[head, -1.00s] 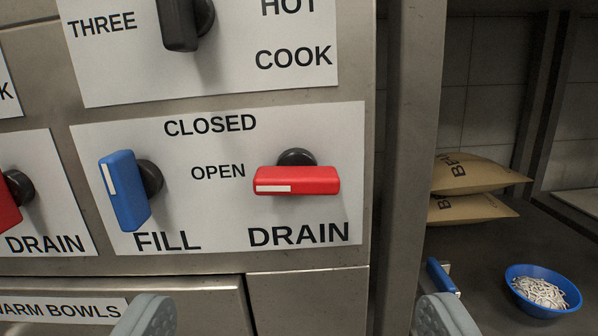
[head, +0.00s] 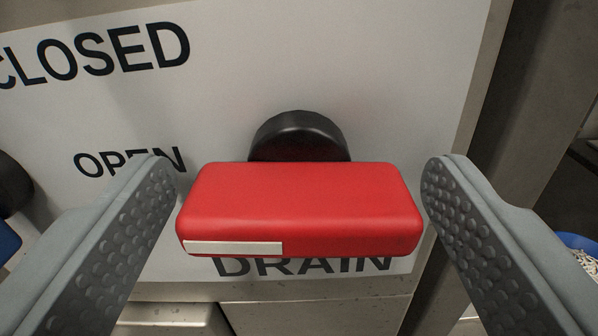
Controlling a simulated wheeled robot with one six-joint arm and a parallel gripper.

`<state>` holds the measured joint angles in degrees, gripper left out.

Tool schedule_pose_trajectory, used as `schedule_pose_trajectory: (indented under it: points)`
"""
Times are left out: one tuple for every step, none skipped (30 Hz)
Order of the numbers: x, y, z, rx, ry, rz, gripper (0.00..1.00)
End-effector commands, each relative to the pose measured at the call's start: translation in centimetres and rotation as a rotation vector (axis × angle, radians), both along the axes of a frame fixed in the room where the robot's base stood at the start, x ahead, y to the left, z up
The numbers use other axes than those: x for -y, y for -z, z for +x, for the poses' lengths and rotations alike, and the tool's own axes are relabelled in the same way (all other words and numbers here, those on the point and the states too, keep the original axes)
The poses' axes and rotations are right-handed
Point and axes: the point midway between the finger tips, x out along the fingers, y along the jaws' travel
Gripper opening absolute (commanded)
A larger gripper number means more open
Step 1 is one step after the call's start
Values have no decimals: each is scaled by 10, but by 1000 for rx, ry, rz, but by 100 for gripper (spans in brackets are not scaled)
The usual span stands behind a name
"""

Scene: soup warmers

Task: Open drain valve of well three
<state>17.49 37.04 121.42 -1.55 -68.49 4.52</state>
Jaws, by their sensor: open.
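The red drain handle (head: 300,208) of well three lies horizontal on its black hub (head: 299,137), above the DRAIN label. Its white stripe (head: 232,248) is at the left end, on the side of the word OPEN. My gripper (head: 300,178) is open, with one textured finger at the left end of the handle and one at the right end. A small gap shows at each end, so neither finger seems to grip it.
The white label plate (head: 380,70) lies behind the handle, on the metal panel. The blue fill handle (head: 8,240) shows at the left edge. A metal post is at the right, with part of a blue bowl (head: 580,242) beyond it.

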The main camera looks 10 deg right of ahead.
Motion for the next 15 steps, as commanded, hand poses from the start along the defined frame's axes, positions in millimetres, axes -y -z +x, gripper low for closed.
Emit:
schedule_pose_trajectory:
  points:
    - [0,0,0,0,0,0,76]
    - [0,0,0,0,0,0,76]
    - [0,0,0,0,0,0,76]
    - [0,0,0,0,0,0,76]
    - [0,0,0,0,0,0,76]
    - [0,0,0,0,0,0,72]
    - [0,0,0,0,0,0,67]
    - [0,0,0,0,0,0,61]
    - [0,0,0,0,0,0,53]
    - [0,0,0,0,0,0,47]
    - [0,0,0,0,0,0,41]
    - [0,0,0,0,0,0,33]
    - [0,0,0,0,0,0,32]
    - [0,0,0,0,0,0,32]
    - [0,0,0,-1,0,-2,32]
